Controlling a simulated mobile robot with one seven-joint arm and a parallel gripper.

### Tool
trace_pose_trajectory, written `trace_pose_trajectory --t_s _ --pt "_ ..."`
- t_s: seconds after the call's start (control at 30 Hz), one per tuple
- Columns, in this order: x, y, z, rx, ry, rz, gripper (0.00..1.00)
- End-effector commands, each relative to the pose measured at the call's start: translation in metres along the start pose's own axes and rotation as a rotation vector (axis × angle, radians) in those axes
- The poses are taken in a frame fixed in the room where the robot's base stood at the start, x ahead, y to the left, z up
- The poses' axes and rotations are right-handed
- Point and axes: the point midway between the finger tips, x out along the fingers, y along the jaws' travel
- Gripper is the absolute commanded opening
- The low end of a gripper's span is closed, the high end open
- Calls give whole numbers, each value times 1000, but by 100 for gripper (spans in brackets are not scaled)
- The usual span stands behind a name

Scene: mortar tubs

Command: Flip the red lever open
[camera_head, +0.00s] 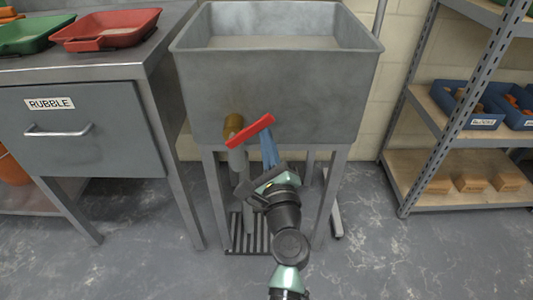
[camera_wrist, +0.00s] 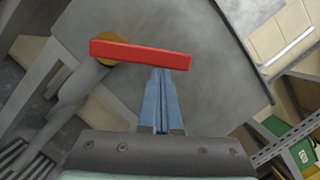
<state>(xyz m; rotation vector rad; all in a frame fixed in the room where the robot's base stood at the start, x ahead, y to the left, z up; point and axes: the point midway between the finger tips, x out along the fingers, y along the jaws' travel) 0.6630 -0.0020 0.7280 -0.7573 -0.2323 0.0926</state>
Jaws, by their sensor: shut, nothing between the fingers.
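The red lever (camera_head: 249,131) sits on a brass valve (camera_head: 233,126) at the front of a grey metal tub (camera_head: 277,95). In the head view it slants up to the right, away from the valve. In the wrist view the red lever (camera_wrist: 140,54) lies across the upper middle, with the brass valve (camera_wrist: 107,42) behind its left part. My gripper (camera_head: 268,135) is shut and empty. Its blue fingers (camera_wrist: 160,75) point at the lever's right part, and their tips are close under it or touching; I cannot tell which.
A grey pipe (camera_head: 239,164) runs down from the valve over a floor grate (camera_head: 246,236). Tub legs (camera_head: 333,190) stand on both sides of my arm. A workbench with a rubble drawer (camera_head: 85,140) is left, a shelf rack (camera_head: 440,110) right. Floor in front is clear.

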Motion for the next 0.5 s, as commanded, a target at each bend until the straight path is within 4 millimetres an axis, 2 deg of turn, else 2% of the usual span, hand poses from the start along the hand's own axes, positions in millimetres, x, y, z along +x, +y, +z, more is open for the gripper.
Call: trace_pose_trajectory --t_s 0.03,0.13,0.5 --pt "2 -6 9 -45 -3 11 0" --pt "4 -8 16 -138 -3 33 0" --pt "11 -9 44 -473 -4 120 0"
